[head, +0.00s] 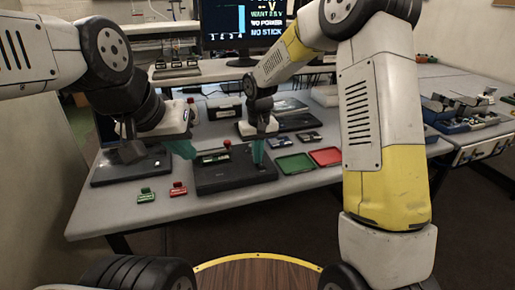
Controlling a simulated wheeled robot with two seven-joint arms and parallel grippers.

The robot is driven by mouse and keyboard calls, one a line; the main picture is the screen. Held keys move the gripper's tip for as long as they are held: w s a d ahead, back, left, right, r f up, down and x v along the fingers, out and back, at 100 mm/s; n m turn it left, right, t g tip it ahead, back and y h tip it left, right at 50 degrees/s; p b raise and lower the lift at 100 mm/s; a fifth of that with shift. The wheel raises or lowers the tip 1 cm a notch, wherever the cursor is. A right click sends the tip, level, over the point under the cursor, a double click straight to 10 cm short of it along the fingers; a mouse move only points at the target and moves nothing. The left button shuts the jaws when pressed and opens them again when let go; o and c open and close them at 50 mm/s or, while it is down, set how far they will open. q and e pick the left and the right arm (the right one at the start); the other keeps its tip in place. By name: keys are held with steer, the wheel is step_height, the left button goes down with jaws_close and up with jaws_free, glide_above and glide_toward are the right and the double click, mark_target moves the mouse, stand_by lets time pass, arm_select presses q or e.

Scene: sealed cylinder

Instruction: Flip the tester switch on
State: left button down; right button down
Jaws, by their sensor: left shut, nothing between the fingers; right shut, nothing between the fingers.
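The tester (222,183) is a flat black box near the front edge of the grey table. A green part (213,158) and a small red knob (227,144) show at its back edge. I cannot make out the switch; it may be hidden by my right gripper. My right gripper (258,161) is shut and empty, with its teal fingertips pointing down over the tester's right side; I cannot tell if they touch it. My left gripper (187,151) is shut and empty, just above and left of the tester's back left corner. The monitor (238,22) reads "NO POWER" and "NO STICK".
A green stick-like part (146,196) and a red one (178,189) lie left of the tester. A green tray (294,163) and a red tray (326,156) lie to its right. A dark flat pad (130,170) is at the left. Bins (460,115) stand far right.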

mark_target(262, 164)
step_height(262, 164, up, 14)
steer(key=s, duration=0.2)
steer(key=shift+d+f, duration=0.15)
steer(key=shift+d, duration=0.2)
steer(key=shift+w+d+t, duration=0.3)
steer(key=shift+w+t, duration=0.1)
steer(key=shift+w, duration=0.35)
steer(key=f, duration=0.4)
steer(key=w+f, duration=0.1)
steer(key=f, duration=0.4)
steer(key=w+f, duration=0.1)
steer(key=f, duration=0.3)
steer(key=shift+a+f, duration=0.3)
steer(key=shift+f, duration=0.05)
